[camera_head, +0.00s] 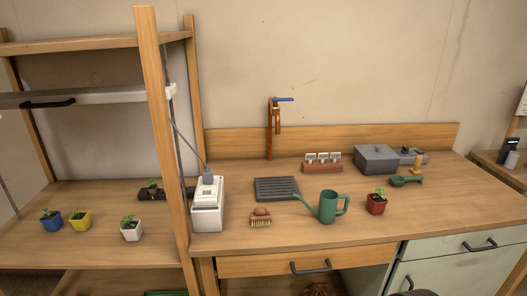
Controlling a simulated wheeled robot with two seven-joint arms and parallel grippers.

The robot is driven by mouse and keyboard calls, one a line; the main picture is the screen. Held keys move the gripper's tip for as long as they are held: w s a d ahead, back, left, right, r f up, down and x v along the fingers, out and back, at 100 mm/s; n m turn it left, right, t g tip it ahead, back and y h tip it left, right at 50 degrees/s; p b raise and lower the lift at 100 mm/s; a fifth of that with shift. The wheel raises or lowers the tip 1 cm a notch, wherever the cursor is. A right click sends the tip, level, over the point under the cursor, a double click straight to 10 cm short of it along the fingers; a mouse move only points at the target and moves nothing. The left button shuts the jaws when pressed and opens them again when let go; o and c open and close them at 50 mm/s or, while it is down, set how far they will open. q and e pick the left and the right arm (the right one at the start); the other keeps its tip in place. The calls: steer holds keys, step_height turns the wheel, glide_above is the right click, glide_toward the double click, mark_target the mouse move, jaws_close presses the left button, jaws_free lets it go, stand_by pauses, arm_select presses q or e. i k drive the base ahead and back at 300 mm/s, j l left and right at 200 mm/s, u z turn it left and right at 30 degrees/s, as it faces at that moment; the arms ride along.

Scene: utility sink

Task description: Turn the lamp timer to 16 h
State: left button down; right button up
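A white box-shaped device (208,216), which looks like the lamp timer, stands on the wooden worktop just right of the shelf's front post. A grey plug (208,174) sits on its top, and a cord runs from it up toward the lamp bar (95,97) on the shelf unit. The dial and its setting are too small to read. Neither of my grippers shows in the head view.
A brush (260,218), a dark drain grate (276,189), a green watering can (328,207) and a red potted plant (376,203) are right of the device. The wooden post (165,130) stands close on its left. Potted seedlings (80,219) are further left.

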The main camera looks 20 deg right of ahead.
mark_target(404, 150)
steer(key=k+l+z, duration=0.2)
steer(key=l, duration=0.8)
steer(key=k+l+z, duration=0.2)
steer(key=l, duration=0.85)
steer(key=l+z, duration=0.2)
steer(key=l, duration=0.85)
steer(key=i+l+u, duration=0.1)
steer(key=i+u, duration=0.25)
steer(key=i+l+u, duration=0.3)
steer(key=i, duration=0.2)
steer(key=i+l+u, duration=0.35)
